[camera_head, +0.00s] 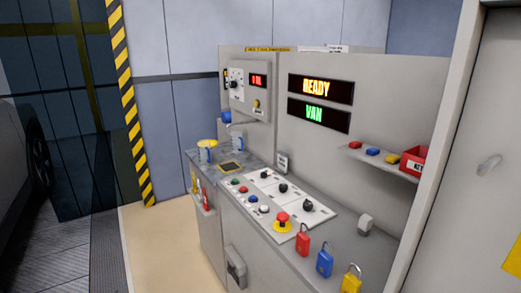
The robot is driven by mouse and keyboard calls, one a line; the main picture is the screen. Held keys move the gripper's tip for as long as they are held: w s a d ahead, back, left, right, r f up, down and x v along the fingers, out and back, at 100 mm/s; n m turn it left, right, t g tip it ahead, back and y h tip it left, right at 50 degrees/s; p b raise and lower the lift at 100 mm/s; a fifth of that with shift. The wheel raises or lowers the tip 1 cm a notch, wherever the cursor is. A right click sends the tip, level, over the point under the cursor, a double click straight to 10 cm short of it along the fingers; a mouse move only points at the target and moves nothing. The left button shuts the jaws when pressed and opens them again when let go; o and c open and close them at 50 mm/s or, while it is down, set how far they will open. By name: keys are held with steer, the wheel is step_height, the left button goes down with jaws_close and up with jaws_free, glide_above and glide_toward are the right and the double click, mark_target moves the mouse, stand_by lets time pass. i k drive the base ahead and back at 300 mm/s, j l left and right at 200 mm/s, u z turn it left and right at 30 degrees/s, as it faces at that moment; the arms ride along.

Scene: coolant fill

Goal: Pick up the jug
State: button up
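Two small jug-like vessels stand at the far left end of the grey counter. One vessel (205,153) shows blue and a yellow top. The other, paler vessel (237,143) has blue on it and stands to the right, under the wall-mounted dispenser panel (249,90). They are small in the picture, and I cannot tell for sure which is the jug. My gripper is not in view.
The counter (340,236) carries a button panel (265,188), a red emergency stop (282,219), and red (302,240), blue (324,260) and yellow (350,279) padlocks. Signs read READY and VAN. A dark vehicle (22,160) stands left. The beige floor (160,245) before the counter is clear.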

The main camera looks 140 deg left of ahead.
mark_target(204, 147)
steer(key=u, duration=4.45)
steer(key=l+u, duration=0.15)
steer(key=u, duration=0.4)
